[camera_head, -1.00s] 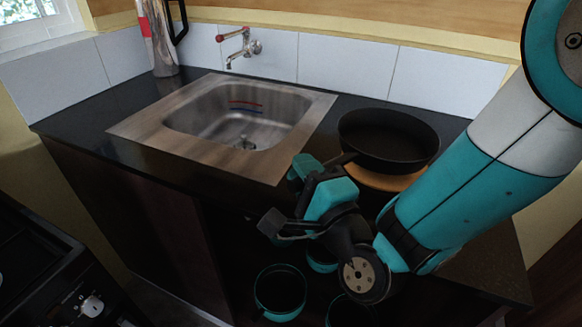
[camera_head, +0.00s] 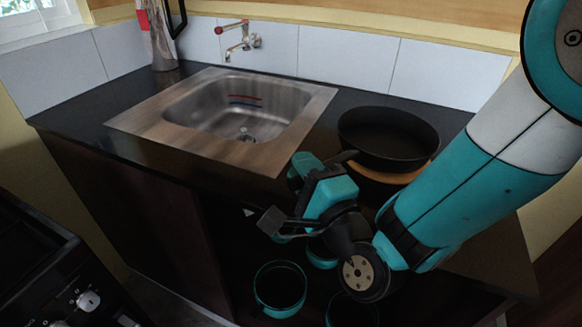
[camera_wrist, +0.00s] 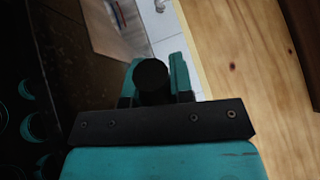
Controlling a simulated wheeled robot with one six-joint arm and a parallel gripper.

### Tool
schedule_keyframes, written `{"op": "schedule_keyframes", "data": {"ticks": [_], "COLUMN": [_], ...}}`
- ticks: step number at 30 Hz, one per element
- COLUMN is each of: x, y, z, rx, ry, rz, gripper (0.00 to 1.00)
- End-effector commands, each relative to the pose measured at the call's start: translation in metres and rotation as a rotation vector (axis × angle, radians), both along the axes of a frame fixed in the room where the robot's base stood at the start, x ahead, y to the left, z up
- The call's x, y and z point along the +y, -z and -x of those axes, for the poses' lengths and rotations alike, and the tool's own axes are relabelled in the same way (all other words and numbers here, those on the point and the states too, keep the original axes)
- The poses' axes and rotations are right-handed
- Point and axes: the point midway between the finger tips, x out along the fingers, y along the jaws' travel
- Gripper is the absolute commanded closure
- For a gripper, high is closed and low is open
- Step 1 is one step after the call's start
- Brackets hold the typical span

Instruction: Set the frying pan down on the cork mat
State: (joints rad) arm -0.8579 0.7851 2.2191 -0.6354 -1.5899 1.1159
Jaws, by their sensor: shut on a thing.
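The black frying pan (camera_head: 388,138) is level over the right part of the dark counter. The cork mat (camera_head: 408,177) shows as a thin tan strip under the pan's front and right side; the pan hides most of it. I cannot tell whether the pan touches the mat. My gripper (camera_head: 322,172) is shut on the pan's handle, at the counter's front edge. In the wrist view the dark round handle end (camera_wrist: 152,78) sits between the teal fingers of my gripper (camera_wrist: 160,85).
A steel sink (camera_head: 235,115) is set into the counter left of the pan, with a red-handled tap (camera_head: 240,42) behind it. A tall metal flask (camera_head: 158,35) stands at the back left. Teal-rimmed pots (camera_head: 280,288) are below the counter, and a stove (camera_head: 50,280) is at lower left.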

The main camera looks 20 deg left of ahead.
Motion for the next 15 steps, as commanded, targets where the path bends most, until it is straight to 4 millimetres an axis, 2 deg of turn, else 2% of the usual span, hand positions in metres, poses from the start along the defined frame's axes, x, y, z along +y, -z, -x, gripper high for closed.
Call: {"op": "schedule_keyframes", "data": {"ticks": [15], "x": [0.0001], "y": [0.0082], "z": [-0.0007], "rx": [-0.008], "ry": [0.002], "rz": [0.000], "gripper": [1.00]}}
